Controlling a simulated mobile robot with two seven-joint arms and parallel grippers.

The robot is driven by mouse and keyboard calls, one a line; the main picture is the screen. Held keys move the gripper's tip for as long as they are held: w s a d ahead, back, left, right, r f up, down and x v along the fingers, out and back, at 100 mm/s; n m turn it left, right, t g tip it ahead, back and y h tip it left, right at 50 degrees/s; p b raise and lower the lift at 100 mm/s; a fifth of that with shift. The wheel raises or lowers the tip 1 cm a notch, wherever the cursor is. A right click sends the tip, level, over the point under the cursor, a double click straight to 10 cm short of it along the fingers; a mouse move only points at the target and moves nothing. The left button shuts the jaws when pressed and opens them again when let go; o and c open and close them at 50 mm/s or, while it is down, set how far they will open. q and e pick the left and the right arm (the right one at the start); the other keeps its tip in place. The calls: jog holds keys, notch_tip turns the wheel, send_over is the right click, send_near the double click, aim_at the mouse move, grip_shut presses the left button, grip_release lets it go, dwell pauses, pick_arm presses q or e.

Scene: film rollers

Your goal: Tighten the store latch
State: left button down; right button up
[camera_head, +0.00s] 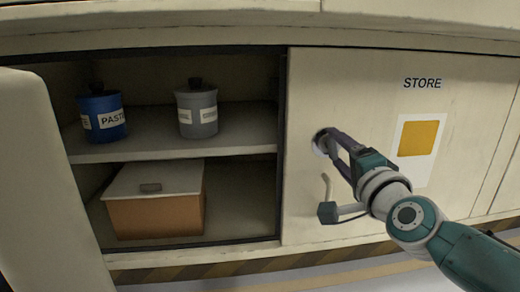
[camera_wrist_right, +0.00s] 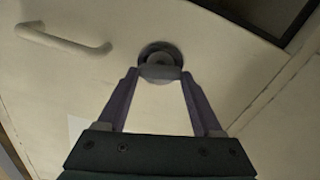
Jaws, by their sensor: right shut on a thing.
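The store latch (camera_head: 319,144) is a small round grey knob on the cream panel marked STORE (camera_head: 422,83), near the panel's left edge. It also shows in the right wrist view (camera_wrist_right: 160,57), with a dark round base on the panel. My right gripper (camera_head: 327,143) reaches it from the lower right and is shut on the knob, one purple finger on each side, also seen in the right wrist view (camera_wrist_right: 160,72). The fingers hide part of the knob, and I cannot tell how far it is turned. My left gripper is out of view.
A pale bar handle (camera_head: 326,186) is below the latch. Left of the panel is an open compartment with a shelf (camera_head: 165,146). A blue jar (camera_head: 103,118) and a grey jar (camera_head: 197,112) stand on it; an orange box (camera_head: 156,215) sits below.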

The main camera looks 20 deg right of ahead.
jog(key=shift+m, duration=1)
jog(key=o, duration=1.4)
jog(key=shift+c, duration=0.2)
jog(key=shift+s, duration=0.1)
jog(key=shift+s+a, duration=0.1)
jog(key=shift+s, duration=0.15)
jog(key=p+v, duration=0.4)
jog(key=v, duration=0.5)
jog(key=shift+p, duration=0.35)
